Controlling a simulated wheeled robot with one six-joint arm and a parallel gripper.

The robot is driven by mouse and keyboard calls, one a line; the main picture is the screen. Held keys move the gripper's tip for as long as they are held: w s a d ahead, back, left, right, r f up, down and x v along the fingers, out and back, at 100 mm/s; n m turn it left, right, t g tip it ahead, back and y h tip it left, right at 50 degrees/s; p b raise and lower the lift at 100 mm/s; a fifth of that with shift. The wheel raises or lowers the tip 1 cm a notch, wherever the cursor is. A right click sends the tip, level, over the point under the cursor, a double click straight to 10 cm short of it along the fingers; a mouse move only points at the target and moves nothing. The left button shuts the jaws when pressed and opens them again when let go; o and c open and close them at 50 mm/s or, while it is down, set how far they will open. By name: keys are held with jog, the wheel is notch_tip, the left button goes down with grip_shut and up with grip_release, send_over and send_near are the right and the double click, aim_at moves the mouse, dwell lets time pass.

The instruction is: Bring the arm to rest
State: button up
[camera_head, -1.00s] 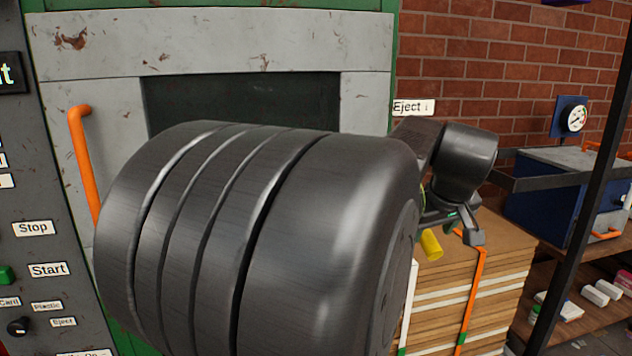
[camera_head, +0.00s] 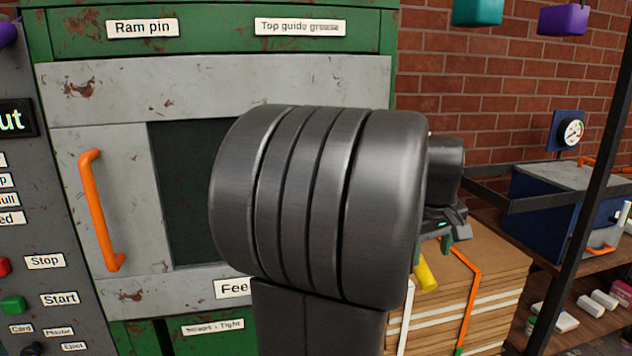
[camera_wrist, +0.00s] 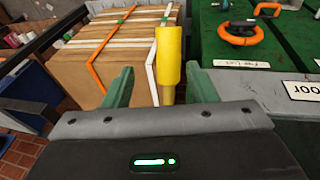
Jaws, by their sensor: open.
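My arm, dark and ribbed, fills the middle of the head view in front of the green machine. My gripper (camera_head: 440,240) is at its right end, above the stack of strapped cardboard (camera_head: 492,290). In the wrist view my gripper (camera_wrist: 157,80) has its two green fingers apart, so it is open. A yellow cylinder (camera_wrist: 170,62) stands near the right finger; it also shows below my gripper in the head view (camera_head: 426,277). I cannot tell whether it touches a finger.
The machine has a grey door with an orange handle (camera_head: 100,212) and a control panel with a green Start button (camera_head: 12,305) at left. A dark post (camera_head: 590,190), a shelf and a blue box (camera_head: 560,200) stand at right. A brick wall is behind.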

notch_tip(320, 180, up, 18)
jog(key=a+g+p, duration=0.2)
jog(key=p, duration=0.2)
jog(key=shift+s+a+h, duration=0.2)
jog(key=shift+a+h, duration=0.1)
jog(key=shift+a, duration=0.05)
jog(key=shift+f, duration=0.15)
